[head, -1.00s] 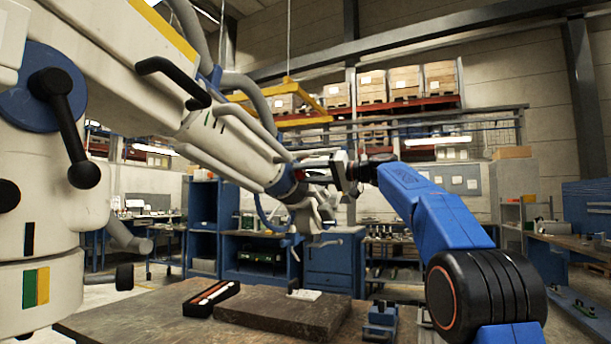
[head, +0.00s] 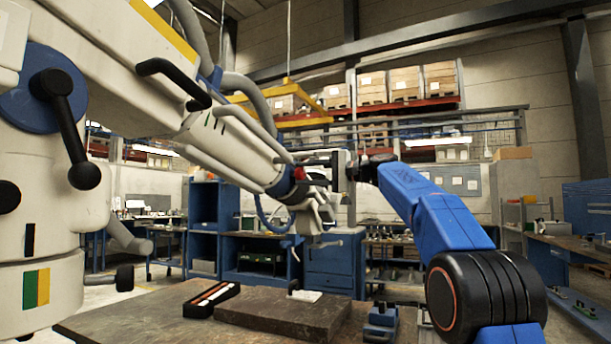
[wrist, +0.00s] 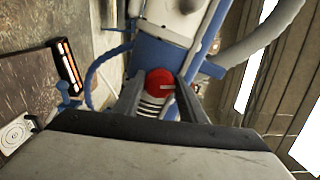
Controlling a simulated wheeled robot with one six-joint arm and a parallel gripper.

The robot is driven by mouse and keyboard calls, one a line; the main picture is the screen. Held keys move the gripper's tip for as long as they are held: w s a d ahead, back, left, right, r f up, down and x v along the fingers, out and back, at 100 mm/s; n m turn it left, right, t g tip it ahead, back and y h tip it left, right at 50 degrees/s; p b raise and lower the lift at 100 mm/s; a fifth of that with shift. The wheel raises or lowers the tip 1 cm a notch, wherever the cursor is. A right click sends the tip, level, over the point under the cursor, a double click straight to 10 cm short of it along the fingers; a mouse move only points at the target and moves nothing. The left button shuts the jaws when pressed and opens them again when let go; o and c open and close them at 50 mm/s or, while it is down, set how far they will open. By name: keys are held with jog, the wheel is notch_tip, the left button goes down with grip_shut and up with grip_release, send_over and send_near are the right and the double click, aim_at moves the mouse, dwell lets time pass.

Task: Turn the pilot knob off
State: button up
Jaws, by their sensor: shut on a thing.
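The red round knob (wrist: 158,80) is on the end of the white and blue microscope arm (wrist: 158,50). It carries a pale line that points to the right in the wrist view. In the head view the knob (head: 300,173) shows as a small red spot at the arm's tip. My gripper (wrist: 157,92) has one finger on each side of the knob and is shut on it. Below the knob a ribbed, spring-like part (wrist: 151,106) shows between the fingers. In the head view my gripper (head: 318,170) reaches the knob from the right.
A bench (head: 150,325) below carries a dark stone slab (head: 285,315) and a black tray with orange and white strips (head: 212,298). A blue hose (wrist: 92,75) loops beside the knob. A black lever handle (head: 65,125) juts out at the left.

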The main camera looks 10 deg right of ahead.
jog(key=shift+m, duration=0.6)
jog(key=o, duration=1)
jog(key=shift+d, duration=0.1)
jog(key=v, duration=1.7)
jog(key=shift+d, duration=0.1)
jog(key=shift+s, duration=0.1)
